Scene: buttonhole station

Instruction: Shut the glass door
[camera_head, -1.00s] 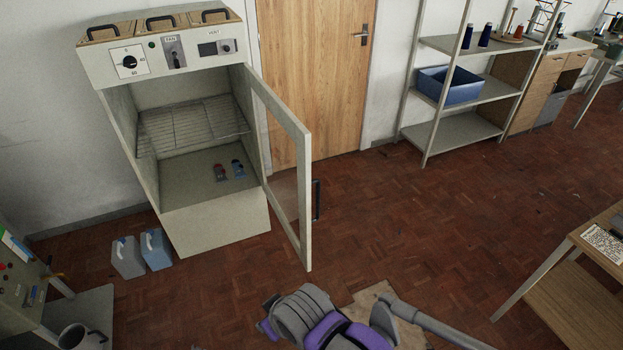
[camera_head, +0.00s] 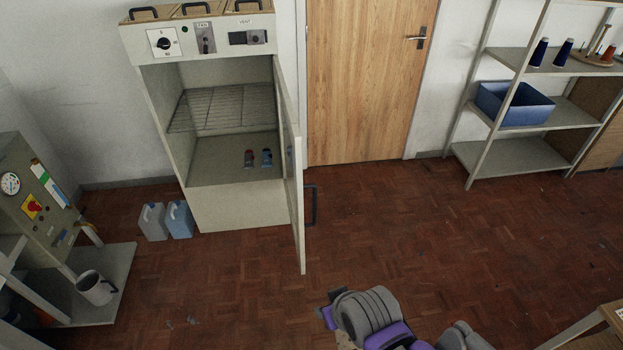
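The glass door (camera_head: 292,170) of the pale cabinet (camera_head: 237,207) stands open. It is hinged at the cabinet's right side and swings out toward me, seen almost edge-on. Its dark handle (camera_head: 313,206) is on the door's right-hand face. A grey and purple part of my arm shows at the bottom, apart from the door. I cannot make out fingertips of either gripper.
Two jugs (camera_head: 152,222) stand on the floor left of the cabinet. A machine with a gauge and a grey mug (camera_head: 95,287) is at the left. A shelf with a blue bin (camera_head: 514,104) stands right of the wooden door (camera_head: 362,80). The parquet floor right of the glass door is clear.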

